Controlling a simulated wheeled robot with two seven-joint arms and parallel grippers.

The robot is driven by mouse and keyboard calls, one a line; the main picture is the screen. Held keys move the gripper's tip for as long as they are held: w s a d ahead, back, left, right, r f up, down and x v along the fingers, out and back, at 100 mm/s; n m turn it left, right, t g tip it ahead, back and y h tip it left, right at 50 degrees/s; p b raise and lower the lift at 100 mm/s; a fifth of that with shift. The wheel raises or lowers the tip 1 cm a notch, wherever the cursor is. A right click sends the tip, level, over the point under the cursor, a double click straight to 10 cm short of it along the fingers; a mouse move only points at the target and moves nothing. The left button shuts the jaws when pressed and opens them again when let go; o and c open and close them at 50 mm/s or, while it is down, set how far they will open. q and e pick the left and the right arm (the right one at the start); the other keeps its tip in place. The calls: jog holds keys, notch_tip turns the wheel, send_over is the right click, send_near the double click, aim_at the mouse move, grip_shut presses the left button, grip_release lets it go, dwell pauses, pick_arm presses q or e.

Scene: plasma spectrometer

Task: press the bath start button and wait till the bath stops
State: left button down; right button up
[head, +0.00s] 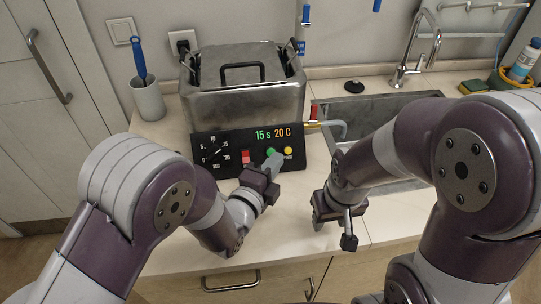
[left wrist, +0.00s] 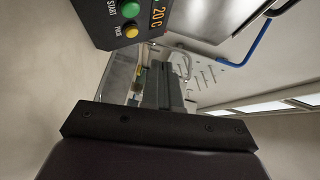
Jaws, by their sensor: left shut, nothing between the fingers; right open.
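The bath is a metal tank (head: 248,98) with a handled lid. Its black control panel (head: 203,143) has a dial, a red switch (head: 245,157), a green button and a yellow button (head: 288,151). The display (head: 272,133) reads 15 s and 20 C. The green button (left wrist: 130,8), labelled START, shows at the top of the left wrist view; in the head view my gripper partly covers it. My left gripper (head: 273,163) is shut and empty, its tips close in front of the green button; I cannot tell contact. My right gripper (head: 334,230) is open and empty over the counter.
A sink (head: 375,110) with a tap (head: 408,65) lies right of the bath. A cup (head: 148,100) with a blue brush stands left. A red-handled valve and hose (head: 325,124) stick out at the bath's right side. The counter front (head: 285,225) is clear.

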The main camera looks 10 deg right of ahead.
aim_at(271, 153)
pick_arm(q)
jog(key=w+f+b, duration=0.2)
jog(key=w, duration=0.1)
jog(key=shift+f, duration=0.4)
pick_arm(e)
notch_tip(271, 153, down, 3)
jog(key=shift+r, duration=0.15)
pick_arm(q)
jog(key=shift+w+f+b, duration=0.3)
jog(key=shift+w+b, duration=0.1)
jog(key=shift+w, duration=0.2)
pick_arm(e)
jog(key=shift+f, duration=0.35)
dwell(0.5)
pick_arm(q)
jog(key=shift+w+f+b, duration=0.25)
jog(key=shift+w+b, duration=0.1)
jog(key=shift+b, duration=0.05)
pick_arm(e)
jog(key=shift+f, duration=0.45)
